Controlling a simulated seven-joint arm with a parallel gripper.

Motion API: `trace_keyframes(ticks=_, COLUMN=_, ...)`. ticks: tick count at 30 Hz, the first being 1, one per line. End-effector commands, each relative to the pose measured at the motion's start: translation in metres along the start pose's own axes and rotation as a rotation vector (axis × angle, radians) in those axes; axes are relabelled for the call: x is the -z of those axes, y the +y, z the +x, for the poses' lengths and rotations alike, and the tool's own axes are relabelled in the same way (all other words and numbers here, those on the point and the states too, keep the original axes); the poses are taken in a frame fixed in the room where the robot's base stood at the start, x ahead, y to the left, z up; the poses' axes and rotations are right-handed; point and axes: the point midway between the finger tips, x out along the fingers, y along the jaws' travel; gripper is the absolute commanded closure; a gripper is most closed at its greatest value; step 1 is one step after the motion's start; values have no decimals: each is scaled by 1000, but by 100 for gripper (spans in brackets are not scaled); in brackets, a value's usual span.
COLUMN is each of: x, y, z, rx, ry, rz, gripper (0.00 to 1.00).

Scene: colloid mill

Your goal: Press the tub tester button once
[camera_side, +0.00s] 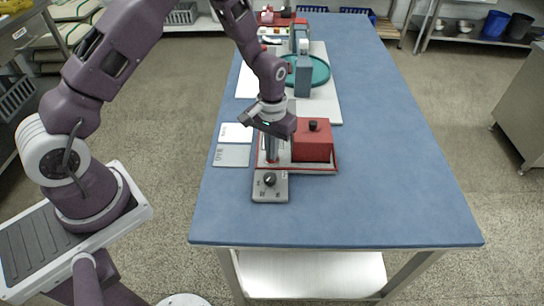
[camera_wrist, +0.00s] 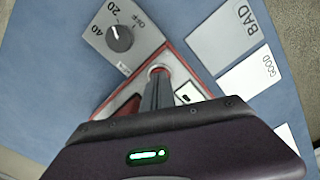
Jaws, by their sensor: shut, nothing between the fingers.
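My gripper (camera_side: 271,156) points down, fingers together and empty, over the left part of a red-edged base (camera_side: 312,171) on the blue table. In the wrist view my gripper's fingertips (camera_wrist: 158,76) are over a round, pale-rimmed spot with red beside it. The fingertips cover most of this spot, so I cannot tell whether it is the tester button or whether they touch it. A red block (camera_side: 312,148) with a black knob on top stands on the base, right of my gripper.
A grey dial box (camera_side: 270,187) with a black knob, marked OFF, 20 and 40, sits at the base's front. Cards marked BAD (camera_side: 231,156) and GOOD (camera_side: 235,133) lie left. A green round dish (camera_side: 319,71) and blue-grey blocks stand behind. The table's right side is clear.

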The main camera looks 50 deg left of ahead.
Motion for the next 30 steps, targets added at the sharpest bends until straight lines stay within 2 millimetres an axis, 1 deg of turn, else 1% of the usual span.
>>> trace_keyframes(ticks=5, x=0, y=0, z=0, rx=0, ry=0, rz=0, gripper=100)
trace_keyframes(ticks=7, x=0, y=0, z=-3, rx=0, ry=1, rz=0, gripper=100)
trace_keyframes(ticks=30, x=0, y=0, z=-72, rx=0, ry=2, rz=0, gripper=100)
